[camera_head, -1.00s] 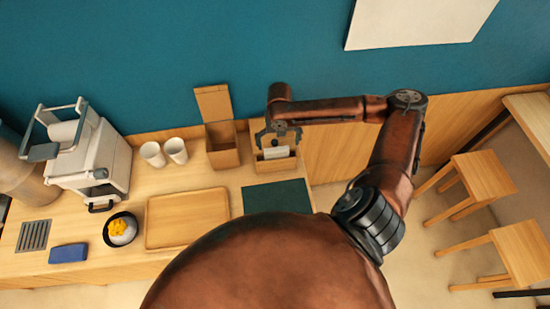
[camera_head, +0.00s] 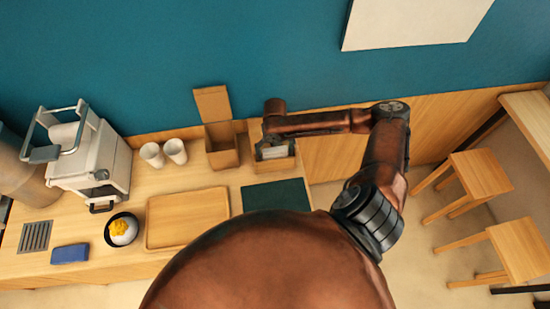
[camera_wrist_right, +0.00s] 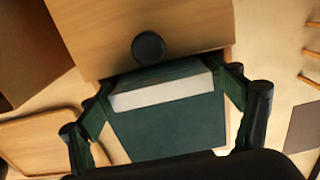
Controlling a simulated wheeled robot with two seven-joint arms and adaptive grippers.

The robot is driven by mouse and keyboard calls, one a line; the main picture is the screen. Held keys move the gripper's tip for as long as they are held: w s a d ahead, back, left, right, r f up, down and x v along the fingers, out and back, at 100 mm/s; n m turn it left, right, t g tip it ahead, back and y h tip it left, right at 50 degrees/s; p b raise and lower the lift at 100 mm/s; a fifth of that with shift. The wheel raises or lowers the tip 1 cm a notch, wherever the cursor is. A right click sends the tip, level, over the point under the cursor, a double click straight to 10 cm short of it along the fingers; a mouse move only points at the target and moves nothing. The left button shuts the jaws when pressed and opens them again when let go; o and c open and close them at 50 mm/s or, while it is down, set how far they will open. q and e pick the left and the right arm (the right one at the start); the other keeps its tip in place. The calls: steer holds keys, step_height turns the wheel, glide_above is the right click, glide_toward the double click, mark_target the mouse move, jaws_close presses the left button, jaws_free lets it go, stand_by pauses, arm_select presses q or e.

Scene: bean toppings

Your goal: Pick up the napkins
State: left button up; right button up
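The napkins (camera_head: 274,153) are a pale stack in a small open wooden holder (camera_head: 277,165) at the counter's right end. In the right wrist view the napkins (camera_wrist_right: 165,93) show a white edge and a darker top. My right gripper (camera_head: 270,141) is down at the holder, partly hidden by its own arm. In the right wrist view my right gripper (camera_wrist_right: 168,86) has its fingers spread, one at each end of the stack. Whether they touch it is unclear. My left gripper is not in view.
A tall open cardboard-coloured box (camera_head: 222,157) stands just left of the holder. A dark green mat (camera_head: 276,195) lies in front of it. A wooden tray (camera_head: 188,218), two white cups (camera_head: 175,151), a bowl (camera_head: 121,229) and a white machine (camera_head: 100,165) are further left.

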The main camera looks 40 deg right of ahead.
steer(key=c, duration=0.5)
steer(key=shift+o, duration=0.2)
steer(key=shift+r, duration=0.15)
step_height(320, 180, up, 31)
steer(key=p, duration=0.9)
steer(key=shift+p, duration=0.35)
stand_by(0.6)
stand_by(0.4)
